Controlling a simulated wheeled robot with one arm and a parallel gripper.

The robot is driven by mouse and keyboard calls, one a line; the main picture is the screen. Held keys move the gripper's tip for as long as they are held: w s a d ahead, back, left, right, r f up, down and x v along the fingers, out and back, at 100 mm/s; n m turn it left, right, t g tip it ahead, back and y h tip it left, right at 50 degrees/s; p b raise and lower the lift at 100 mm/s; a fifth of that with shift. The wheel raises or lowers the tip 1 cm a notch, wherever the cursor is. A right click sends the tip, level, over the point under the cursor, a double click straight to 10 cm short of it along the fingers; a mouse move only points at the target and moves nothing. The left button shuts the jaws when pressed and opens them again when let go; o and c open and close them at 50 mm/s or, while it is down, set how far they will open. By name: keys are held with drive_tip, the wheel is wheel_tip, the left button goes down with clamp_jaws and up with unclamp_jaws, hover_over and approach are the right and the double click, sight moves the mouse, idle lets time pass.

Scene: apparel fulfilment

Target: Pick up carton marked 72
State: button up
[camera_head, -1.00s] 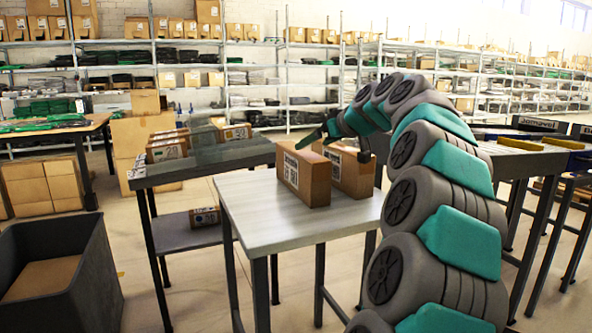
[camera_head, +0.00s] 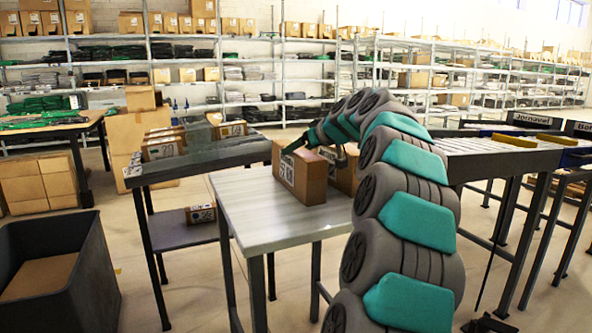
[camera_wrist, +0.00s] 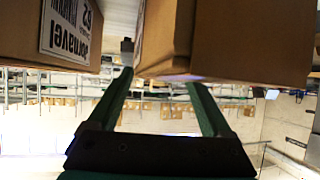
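Two brown cartons stand upright side by side on the light grey table (camera_head: 250,220). The front-left carton (camera_head: 314,180) has a white label; the rear-right carton (camera_head: 346,175) is partly hidden by it and my arm. No number 72 is readable on either. My gripper (camera_head: 318,148) is at the tops of the cartons, open, its two green fingers apart. In the wrist view the picture is upside down: the labelled carton (camera_wrist: 22,28) is at left, a plain-sided carton (camera_wrist: 240,40) at right. The gripper's left finger lies by the gap between them, the right one overlaps the plain carton's edge.
A dark table (camera_head: 205,165) at left holds more labelled cartons (camera_head: 163,148), and another carton (camera_head: 201,213) is on its lower shelf. A grey bin (camera_head: 95,270) with flat cardboard stands at front left. The light table's front part is clear.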

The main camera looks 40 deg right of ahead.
drive_tip(key=shift+f, duration=0.1)
clamp_jaws()
idle(0.3)
idle(0.4)
